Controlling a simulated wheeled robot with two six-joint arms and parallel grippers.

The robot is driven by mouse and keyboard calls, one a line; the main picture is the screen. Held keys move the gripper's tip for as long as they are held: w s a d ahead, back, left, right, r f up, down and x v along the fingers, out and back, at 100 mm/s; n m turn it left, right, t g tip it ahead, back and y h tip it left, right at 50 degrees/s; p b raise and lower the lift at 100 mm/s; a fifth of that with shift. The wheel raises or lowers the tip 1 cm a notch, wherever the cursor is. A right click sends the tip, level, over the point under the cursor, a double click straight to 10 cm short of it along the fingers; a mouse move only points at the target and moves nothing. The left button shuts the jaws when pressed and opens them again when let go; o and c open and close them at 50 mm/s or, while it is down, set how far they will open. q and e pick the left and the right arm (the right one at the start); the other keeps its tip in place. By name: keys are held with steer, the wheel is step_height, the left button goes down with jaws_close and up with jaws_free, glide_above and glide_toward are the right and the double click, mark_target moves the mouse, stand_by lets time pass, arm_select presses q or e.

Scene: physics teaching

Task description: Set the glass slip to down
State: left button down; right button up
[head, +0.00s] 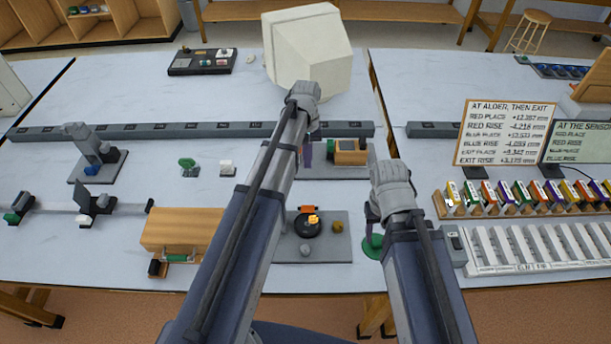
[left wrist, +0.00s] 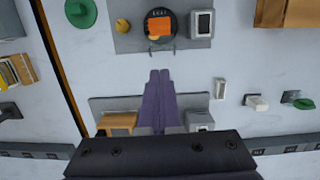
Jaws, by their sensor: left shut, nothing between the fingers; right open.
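I cannot pick out a glass slip for certain in either view. My left gripper (head: 307,152) is shut and empty, with its purple fingers (left wrist: 160,88) together. In the left wrist view they show between two grey plates and in front of part of the lower one. One plate (head: 340,240) carries a black dial (left wrist: 160,27) with an orange block (left wrist: 158,25), a brass knob (left wrist: 122,26) and a grey box (left wrist: 201,24). The other plate (head: 325,173) carries a wooden block (head: 351,151). My right gripper (head: 373,213) is open, above a green round piece (head: 372,247).
A wooden box (head: 180,230) stands left of the dial plate. A rack of coloured blocks (head: 520,197) and a white slotted tray (head: 530,248) lie at the right. A dark rail (head: 200,130) and a cream monitor (head: 305,48) stand behind. My left arm hides part of the bench.

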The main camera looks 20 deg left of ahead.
arm_select(q)
steer(key=shift+a+r, duration=0.1)
steer(key=shift+s, duration=0.1)
steer(key=b, duration=1.1)
glide_toward(308, 208)
steer(key=w+a+f, duration=0.1)
steer(key=w+f, duration=0.3)
steer(key=f, duration=0.1)
steer(key=shift+s+d+f+b, duration=0.1)
steer(key=shift+s+f+b, duration=0.15)
steer(key=shift+s+f, duration=0.25)
steer(key=shift+s+d+f+b, duration=0.1)
steer(key=shift+s+f+b, duration=0.2)
steer(key=shift+s, duration=0.3)
steer(key=shift+s+d+f, duration=0.1)
steer(key=shift+s+f, duration=0.05)
steer(key=shift+s, duration=0.25)
